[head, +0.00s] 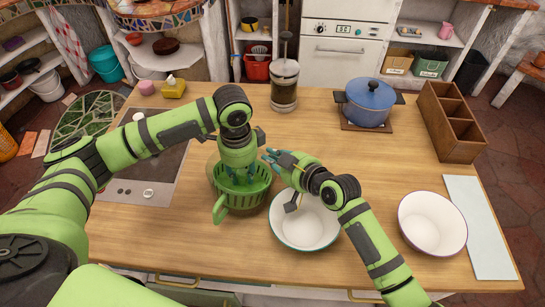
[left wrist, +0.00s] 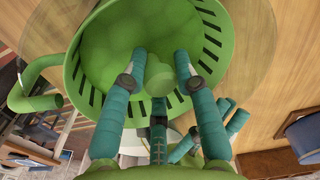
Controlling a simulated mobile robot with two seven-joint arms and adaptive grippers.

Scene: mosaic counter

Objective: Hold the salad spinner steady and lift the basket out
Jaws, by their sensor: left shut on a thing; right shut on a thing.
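The salad spinner's green slotted basket (head: 256,193) stands at the counter's middle left, with a green loop handle (head: 219,210) at its side. A clear bowl edge (left wrist: 262,48) shows around the basket in the left wrist view. My left gripper (head: 242,184) reaches down inside the basket; in the left wrist view it is shut on the green centre knob (left wrist: 160,77). My right gripper (head: 270,157) is beside the basket at its upper right, shut at the clear bowl's rim; the exact contact is hidden. I cannot tell whether the basket is raised.
A white bowl (head: 318,236) stands close right of the spinner, under my right forearm. Another white bowl (head: 433,222) and a pale board (head: 482,230) are farther right. A blue pot (head: 368,101), wooden crate (head: 433,110) and glass press (head: 284,86) stand behind. A hob (head: 152,180) is left.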

